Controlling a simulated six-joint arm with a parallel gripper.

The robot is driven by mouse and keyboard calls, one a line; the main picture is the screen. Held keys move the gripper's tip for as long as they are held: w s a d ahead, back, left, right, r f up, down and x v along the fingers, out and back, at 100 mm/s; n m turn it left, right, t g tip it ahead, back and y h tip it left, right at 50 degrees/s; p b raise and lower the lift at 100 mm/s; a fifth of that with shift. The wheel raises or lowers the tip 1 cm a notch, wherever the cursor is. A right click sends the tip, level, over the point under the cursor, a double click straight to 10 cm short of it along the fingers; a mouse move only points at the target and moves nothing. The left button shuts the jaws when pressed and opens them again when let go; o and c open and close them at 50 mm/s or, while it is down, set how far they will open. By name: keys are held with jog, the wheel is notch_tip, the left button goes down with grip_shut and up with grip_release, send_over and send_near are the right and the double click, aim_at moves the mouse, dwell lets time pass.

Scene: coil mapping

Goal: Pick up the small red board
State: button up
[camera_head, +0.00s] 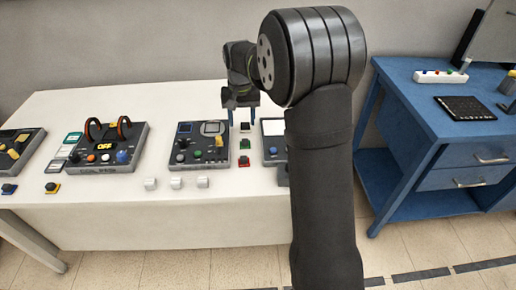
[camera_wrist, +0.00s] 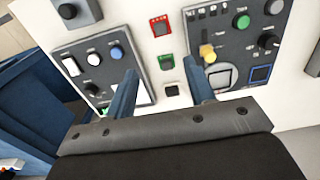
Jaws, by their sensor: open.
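The small red board (camera_head: 244,161) lies on the white table, with a dark block on top. It is the nearest of a short row, with a green board (camera_head: 245,144) and a black board (camera_head: 245,127) behind it. In the wrist view the red board (camera_wrist: 159,26) is at the top centre, unhidden, beyond the green (camera_wrist: 166,62) and black (camera_wrist: 171,90) ones. My gripper (camera_head: 243,116) is over the far end of the row, its blue fingers apart and empty. In the wrist view the gripper (camera_wrist: 160,82) has its fingertips on either side of the row, short of the red board.
A control panel (camera_head: 190,160) stands close left of the row, another (camera_head: 271,157) close right, partly behind my arm. White blocks (camera_head: 176,183) lie along the front. A panel with red-black loops (camera_head: 100,157) is farther left. A blue workbench (camera_head: 440,125) stands at right.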

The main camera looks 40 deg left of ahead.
send_over(244, 158)
jog(key=f, duration=1.1)
jog(key=shift+d+f, duration=0.2)
jog(key=shift+f, duration=0.2)
jog(key=shift+a+f, duration=0.15)
jog(key=shift+f, duration=1.25)
jog(key=shift+a+f, duration=0.1)
jog(key=shift+f, duration=1.25)
jog(key=c, duration=1.1)
